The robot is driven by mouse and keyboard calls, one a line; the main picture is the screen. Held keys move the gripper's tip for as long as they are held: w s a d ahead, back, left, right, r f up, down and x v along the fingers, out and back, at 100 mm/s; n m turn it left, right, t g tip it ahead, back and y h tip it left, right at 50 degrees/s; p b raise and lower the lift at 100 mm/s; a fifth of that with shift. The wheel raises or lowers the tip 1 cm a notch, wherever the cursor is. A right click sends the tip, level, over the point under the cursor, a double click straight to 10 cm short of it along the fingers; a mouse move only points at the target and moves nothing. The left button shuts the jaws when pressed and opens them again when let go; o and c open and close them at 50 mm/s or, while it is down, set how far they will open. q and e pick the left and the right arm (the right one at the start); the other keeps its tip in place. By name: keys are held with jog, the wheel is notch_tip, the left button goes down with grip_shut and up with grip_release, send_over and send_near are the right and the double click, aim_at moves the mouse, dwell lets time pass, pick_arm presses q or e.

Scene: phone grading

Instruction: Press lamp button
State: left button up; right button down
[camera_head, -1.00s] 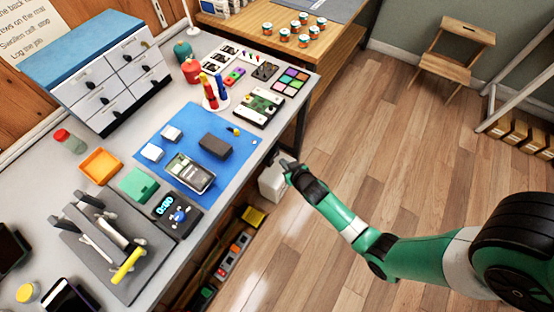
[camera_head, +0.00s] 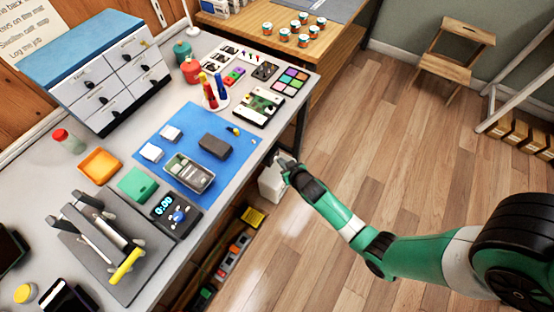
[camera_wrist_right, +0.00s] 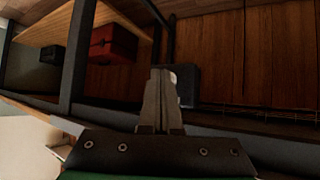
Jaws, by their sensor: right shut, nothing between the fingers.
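A thin white pole (camera_head: 188,14), which may be part of a lamp, rises at the back of the grey bench beside the drawer cabinet. Its top is out of frame, and I cannot make out a lamp button. My right gripper (camera_head: 282,160) is off the bench's front edge, over the floor side, apart from everything on the bench. In the right wrist view its fingers (camera_wrist_right: 163,98) are shut together and empty. My left gripper is not in view.
The grey bench (camera_head: 225,60) carries a blue mat (camera_head: 182,118) with a phone in a tray (camera_head: 188,173), a timer (camera_head: 175,216) and a tool rack (camera_head: 90,245). A drawer cabinet (camera_head: 115,80) stands behind. Open floor (camera_head: 370,130) lies right of the bench.

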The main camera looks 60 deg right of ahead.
jog(key=shift+s+p, duration=0.5)
jog(key=shift+s, duration=0.35)
jog(key=s+p, duration=0.3)
jog(key=s, duration=0.3)
jog(key=shift+a, duration=0.2)
dwell(0.4)
